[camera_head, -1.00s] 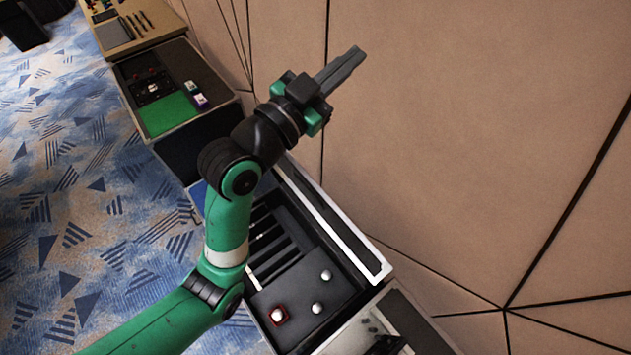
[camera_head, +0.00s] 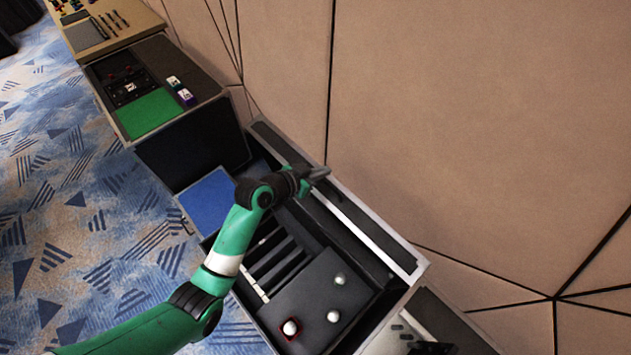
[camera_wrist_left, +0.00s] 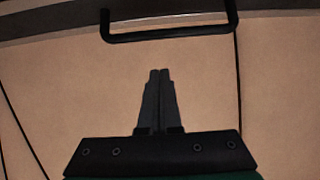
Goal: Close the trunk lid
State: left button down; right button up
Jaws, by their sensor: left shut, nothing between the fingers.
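The trunk (camera_head: 262,322) is a dark case with pale edging, standing open in the lower middle of the head view. Its lid (camera_head: 372,234) stands raised along the wall side, seen nearly edge-on as a long dark and pale strip. My left gripper (camera_head: 322,172) is shut and empty, over the lid's upper edge in that view; I cannot tell whether it touches. In the left wrist view the shut fingers (camera_wrist_left: 158,74) point at the tan wall. A black handle (camera_wrist_left: 170,34) on a dark edge lies beyond and above the fingertips, apart from them in the picture. My right gripper is not in view.
The tan panelled wall (camera_head: 450,120) is close behind the lid. Carpet is clear on the left.

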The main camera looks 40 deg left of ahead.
aim_at(324, 181)
pick_arm(q)
jog(key=b+x, duration=0.2)
jog(key=x, duration=0.3)
jog(key=shift+s+f, duration=0.15)
jog(key=s, duration=0.2)
jog(key=s+f+p, duration=0.1)
jog(key=shift+a, duration=0.3)
jog(key=shift+s+f, duration=0.1)
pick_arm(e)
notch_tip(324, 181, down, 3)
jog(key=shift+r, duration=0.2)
pick_arm(q)
jog(key=shift+f, duration=0.1)
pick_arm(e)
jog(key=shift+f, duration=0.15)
